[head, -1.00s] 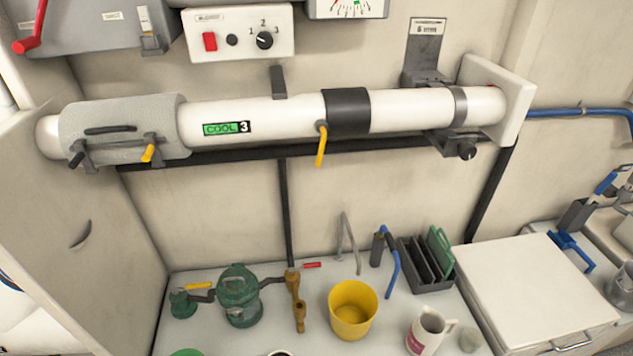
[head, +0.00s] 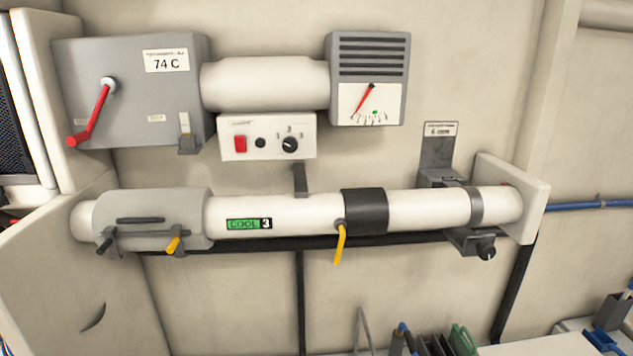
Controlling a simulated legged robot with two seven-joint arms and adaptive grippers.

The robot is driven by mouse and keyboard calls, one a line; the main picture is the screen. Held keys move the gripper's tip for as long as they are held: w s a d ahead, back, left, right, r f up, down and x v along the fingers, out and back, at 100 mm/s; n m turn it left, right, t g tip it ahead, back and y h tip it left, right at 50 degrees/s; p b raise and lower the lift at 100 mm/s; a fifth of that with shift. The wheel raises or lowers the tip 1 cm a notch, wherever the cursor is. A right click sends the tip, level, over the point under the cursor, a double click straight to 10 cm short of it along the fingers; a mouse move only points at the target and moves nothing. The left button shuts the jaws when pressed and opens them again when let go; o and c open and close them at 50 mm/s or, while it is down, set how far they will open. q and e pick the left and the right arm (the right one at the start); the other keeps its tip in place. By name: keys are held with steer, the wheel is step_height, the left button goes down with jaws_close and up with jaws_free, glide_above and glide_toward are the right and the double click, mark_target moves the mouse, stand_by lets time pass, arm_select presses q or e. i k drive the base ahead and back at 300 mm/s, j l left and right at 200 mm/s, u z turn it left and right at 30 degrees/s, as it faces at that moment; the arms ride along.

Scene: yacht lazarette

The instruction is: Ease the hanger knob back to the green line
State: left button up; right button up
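The hanger knob appears to be the dark round knob (head: 486,250) on the grey hanger bracket (head: 460,238) under the right end of the white pipe (head: 300,214). A grey strap rings the pipe above it. No green line can be made out on the knob or bracket at this size. A grey plate with a small label (head: 440,130) stands on the wall above; its text is too small to read surely. Neither gripper is in view.
A red lever (head: 90,112) sits on a grey box marked 74 C. A green label (head: 248,224) reads COOL 3.

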mark_target(485, 251)
steer(key=k+l, duration=0.2)
steer(key=k, duration=0.3)
steer(key=k+l+u, duration=0.15)
steer(key=k, duration=0.35)
